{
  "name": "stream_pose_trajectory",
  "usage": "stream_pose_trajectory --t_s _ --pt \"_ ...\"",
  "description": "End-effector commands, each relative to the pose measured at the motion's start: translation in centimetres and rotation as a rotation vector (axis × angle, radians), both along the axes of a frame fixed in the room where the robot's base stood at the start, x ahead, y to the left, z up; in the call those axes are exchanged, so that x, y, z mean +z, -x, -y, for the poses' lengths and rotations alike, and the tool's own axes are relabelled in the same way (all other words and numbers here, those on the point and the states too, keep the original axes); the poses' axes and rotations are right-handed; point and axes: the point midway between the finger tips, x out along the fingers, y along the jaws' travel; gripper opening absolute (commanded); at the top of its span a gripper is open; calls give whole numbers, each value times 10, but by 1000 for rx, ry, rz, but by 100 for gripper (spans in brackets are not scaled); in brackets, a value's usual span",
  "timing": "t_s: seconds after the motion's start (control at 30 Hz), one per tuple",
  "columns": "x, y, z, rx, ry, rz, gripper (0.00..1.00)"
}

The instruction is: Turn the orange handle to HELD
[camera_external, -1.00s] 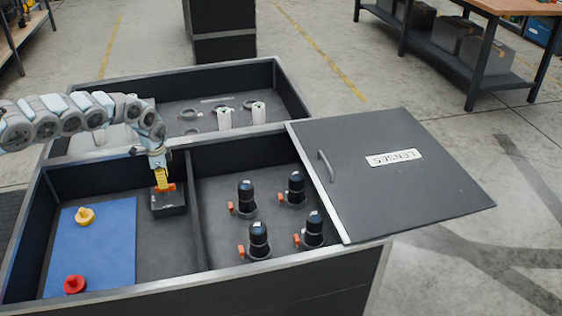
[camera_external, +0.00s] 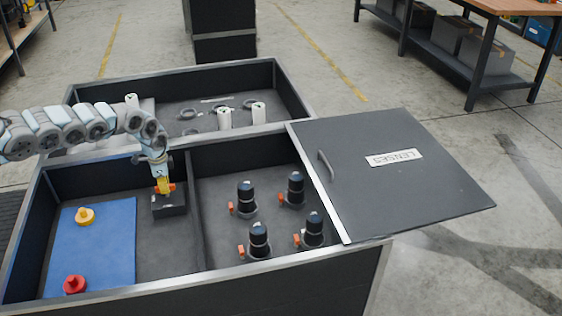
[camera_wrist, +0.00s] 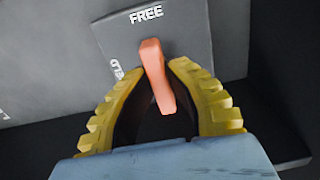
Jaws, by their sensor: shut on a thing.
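The orange handle (camera_wrist: 156,72) sits on a dark box whose top (camera_wrist: 190,45) carries a white FREE label at the top and a partly hidden label, seemingly HELD, at the left in the wrist view. The handle's upper end points roughly towards FREE. My gripper (camera_wrist: 166,88) has its yellow fingers shut on the handle, one on each side. In the external view my gripper (camera_external: 164,186) points down onto the dark box (camera_external: 169,205), in the tote's left compartment. The handle is mostly hidden by the fingers there.
A blue mat (camera_external: 110,240) left of the box holds a yellow knob (camera_external: 85,216) and a red knob (camera_external: 75,284). A divider (camera_external: 197,195) separates several black lenses to the right. A grey LENSES lid (camera_external: 400,180) lies at the right. A second tote (camera_external: 290,92) stands behind.

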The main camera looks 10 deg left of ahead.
Motion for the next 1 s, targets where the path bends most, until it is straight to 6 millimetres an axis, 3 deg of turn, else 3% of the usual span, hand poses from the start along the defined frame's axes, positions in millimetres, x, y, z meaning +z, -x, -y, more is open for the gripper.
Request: stream_pose_trajectory --t_s 0.47,1.0 --pt "2 0 -1 45 0 -2 0" --pt "1 0 0 293 3 -1 0"
